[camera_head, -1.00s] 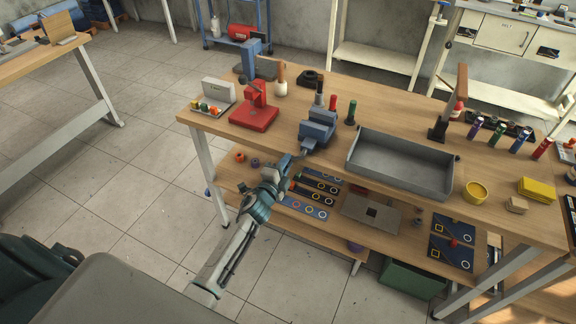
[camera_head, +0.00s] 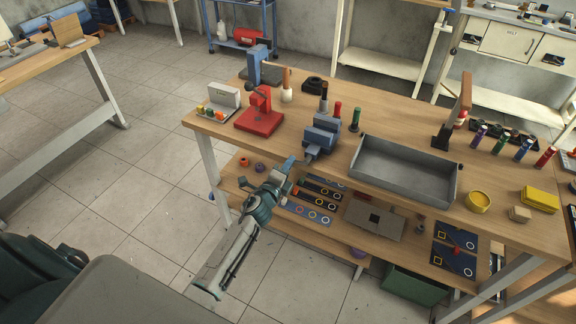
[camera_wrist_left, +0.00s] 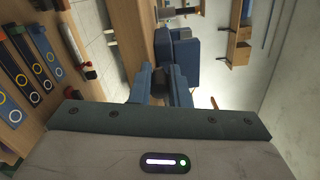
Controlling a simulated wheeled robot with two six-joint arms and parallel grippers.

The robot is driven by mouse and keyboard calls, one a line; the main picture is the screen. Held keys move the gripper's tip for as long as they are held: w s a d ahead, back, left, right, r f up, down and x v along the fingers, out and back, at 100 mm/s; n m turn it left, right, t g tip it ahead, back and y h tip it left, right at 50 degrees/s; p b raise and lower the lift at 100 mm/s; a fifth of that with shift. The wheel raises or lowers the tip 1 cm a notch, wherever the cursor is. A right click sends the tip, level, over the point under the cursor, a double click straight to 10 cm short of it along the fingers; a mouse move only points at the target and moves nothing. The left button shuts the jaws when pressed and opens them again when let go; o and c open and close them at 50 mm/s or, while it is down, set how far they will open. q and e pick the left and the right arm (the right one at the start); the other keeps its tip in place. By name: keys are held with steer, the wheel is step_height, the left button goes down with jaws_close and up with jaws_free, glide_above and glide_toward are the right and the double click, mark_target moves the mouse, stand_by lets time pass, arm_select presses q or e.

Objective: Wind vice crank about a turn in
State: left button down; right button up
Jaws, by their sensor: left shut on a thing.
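The blue vice (camera_head: 322,130) stands at the front edge of the wooden workbench (camera_head: 385,112). Its crank (camera_head: 309,155) is at the vice's front, facing me, and is largely hidden by my gripper. My left gripper (camera_head: 297,162) reaches up to it from the lower left, just off the bench edge, and is shut on the crank. In the left wrist view the two blue fingers (camera_wrist_left: 159,78) stand either side of a small dark part of the crank, with the blue vice (camera_wrist_left: 184,58) just beyond. My right gripper is not in view.
A red press-like tool (camera_head: 260,115) stands left of the vice. A grey open tray (camera_head: 405,172) is to its right. Dark bottles stand behind. Below, a lower shelf (camera_head: 340,229) holds boards with rings. The floor in front is clear.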

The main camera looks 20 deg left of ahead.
arm_select(q)
steer(key=shift+f, duration=0.1)
steer(key=c, duration=1.4)
jaws_free()
steer(key=shift+d, duration=0.1)
steer(key=s, duration=0.5)
steer(key=s+b, duration=0.1)
steer(key=s, duration=0.5)
steer(key=shift+a, duration=0.2)
steer(key=shift+w, duration=0.1)
